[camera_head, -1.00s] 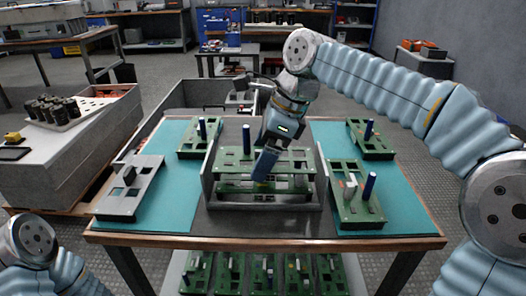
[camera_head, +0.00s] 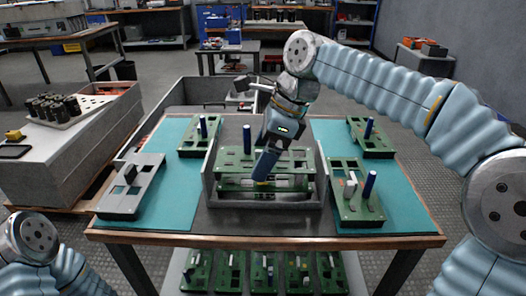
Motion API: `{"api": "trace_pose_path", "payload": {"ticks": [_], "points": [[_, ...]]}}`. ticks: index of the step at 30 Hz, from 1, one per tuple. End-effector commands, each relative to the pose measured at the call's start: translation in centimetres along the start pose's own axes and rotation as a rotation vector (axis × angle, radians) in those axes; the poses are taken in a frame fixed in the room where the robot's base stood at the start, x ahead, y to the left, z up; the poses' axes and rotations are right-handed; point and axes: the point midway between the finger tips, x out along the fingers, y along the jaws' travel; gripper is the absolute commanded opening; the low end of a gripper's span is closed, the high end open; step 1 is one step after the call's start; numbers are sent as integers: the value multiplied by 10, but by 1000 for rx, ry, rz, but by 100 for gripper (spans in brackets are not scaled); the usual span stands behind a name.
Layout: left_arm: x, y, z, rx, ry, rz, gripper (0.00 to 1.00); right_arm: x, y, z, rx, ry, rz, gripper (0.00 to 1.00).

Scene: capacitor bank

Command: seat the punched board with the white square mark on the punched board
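A green punched board (camera_head: 290,160) lies level over another green layer inside the grey open-front fixture (camera_head: 208,185) at the table's middle. A dark blue post (camera_head: 247,140) stands up at its back left. My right gripper (camera_head: 265,167) reaches down onto the board's middle from the right. Its fingertips overlap the board and a blue part there, so I cannot tell how far they are closed. I cannot make out a white square mark on any board. My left gripper is out of view; only part of that arm shows at the lower left.
Green boards with blue posts lie at back left (camera_head: 196,147), back right (camera_head: 358,148) and front right (camera_head: 345,207) on teal mats. A grey punched plate (camera_head: 125,203) lies at left. Several more boards (camera_head: 230,258) stand on a shelf below. The table's front strip is clear.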

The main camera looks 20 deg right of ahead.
Motion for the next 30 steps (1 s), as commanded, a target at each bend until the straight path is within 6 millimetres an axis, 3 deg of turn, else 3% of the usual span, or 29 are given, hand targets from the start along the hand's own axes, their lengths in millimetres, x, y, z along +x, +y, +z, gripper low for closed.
{"api": "trace_pose_path", "payload": {"ticks": [30], "points": [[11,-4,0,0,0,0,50,18,0,-8,0,-1,-1,57]]}}
